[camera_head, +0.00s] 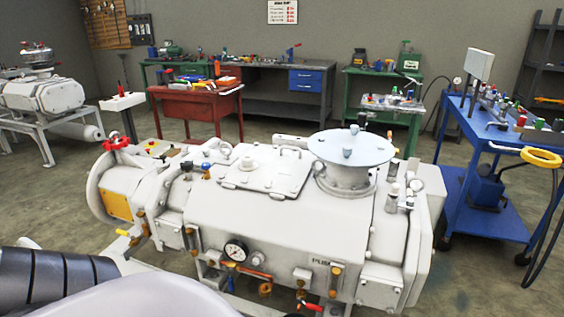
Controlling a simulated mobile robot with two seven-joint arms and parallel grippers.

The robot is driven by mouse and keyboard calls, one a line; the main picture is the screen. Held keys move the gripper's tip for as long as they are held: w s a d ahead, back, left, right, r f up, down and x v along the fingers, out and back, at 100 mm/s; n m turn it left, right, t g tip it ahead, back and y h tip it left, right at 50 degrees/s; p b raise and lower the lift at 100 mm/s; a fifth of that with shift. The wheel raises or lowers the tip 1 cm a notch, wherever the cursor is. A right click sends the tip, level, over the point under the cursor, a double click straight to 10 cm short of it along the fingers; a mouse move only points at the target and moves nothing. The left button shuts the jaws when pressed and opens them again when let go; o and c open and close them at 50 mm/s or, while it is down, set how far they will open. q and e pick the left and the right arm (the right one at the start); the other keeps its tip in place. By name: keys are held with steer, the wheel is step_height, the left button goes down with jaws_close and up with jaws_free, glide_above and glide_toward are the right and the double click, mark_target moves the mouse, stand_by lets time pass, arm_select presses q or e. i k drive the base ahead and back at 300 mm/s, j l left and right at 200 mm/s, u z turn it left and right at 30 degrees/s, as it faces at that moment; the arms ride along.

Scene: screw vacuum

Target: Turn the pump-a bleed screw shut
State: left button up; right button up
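A large white vacuum pump (270,215) fills the middle of the head view, with partly legible lettering that starts "PUM" on its front. Small brass and orange fittings line its front lower edge, among them an orange-brown fitting (335,278) at the right and another (265,289) at the lower middle. I cannot tell which small part is the bleed screw. A round gauge (236,250) and a red-handled valve (312,306) are also on the front. Dark and pale parts of my own body show at the lower left. Neither gripper is in view.
A red handwheel (117,143) sits at the pump's left end. A blue cart (487,140) with small items stands at the right, with a yellow ring handle (541,157) near it. A red workbench (196,96) stands behind. Open floor lies right of the pump.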

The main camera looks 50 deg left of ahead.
mark_target(206, 167)
steer(key=u, duration=2.1)
